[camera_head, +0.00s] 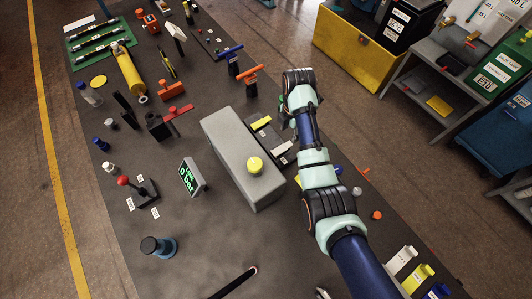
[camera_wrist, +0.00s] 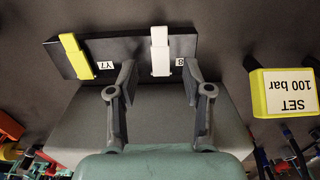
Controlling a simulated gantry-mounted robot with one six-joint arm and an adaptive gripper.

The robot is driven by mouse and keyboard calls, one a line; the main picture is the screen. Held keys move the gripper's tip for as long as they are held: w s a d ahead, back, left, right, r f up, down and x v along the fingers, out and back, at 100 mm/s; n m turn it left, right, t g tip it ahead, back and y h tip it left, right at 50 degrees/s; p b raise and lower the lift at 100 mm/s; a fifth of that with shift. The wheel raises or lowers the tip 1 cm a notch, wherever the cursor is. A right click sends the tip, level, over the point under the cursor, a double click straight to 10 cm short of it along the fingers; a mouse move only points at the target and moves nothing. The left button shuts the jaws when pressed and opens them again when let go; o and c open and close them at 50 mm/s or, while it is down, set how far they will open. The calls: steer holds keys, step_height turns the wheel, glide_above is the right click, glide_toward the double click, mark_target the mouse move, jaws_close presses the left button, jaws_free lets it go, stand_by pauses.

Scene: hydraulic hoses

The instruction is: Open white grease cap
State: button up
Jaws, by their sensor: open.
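A white flap-like piece (camera_wrist: 160,50) lies across a dark block (camera_wrist: 115,48) beside a yellow one (camera_wrist: 75,56) in the wrist view; it looks like the white cap. In the head view the white piece (camera_head: 282,147) sits on the block beside a large grey box, near my gripper. My gripper (camera_wrist: 158,70) is open and empty. In the wrist view its two fingers lie to the left and right of the white piece's lower end, with gaps on both sides. Its height above the block is hard to tell. In the head view my wrist mostly hides the fingers.
A yellow "SET 100 bar" piece (camera_wrist: 284,92) is right in the wrist view. An orange-handled valve (camera_head: 250,73) stands behind.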

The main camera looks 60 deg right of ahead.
mark_target(289, 144)
steer(key=shift+d, duration=0.2)
steer(key=shift+s+d+f, duration=0.15)
steer(key=shift+d+f, duration=0.05)
steer(key=shift+f, duration=0.05)
step_height(289, 144, down, 7)
steer(key=shift+f+b, duration=0.1)
steer(key=shift+b, duration=0.6)
steer(key=shift+c, duration=0.3)
jaws_close()
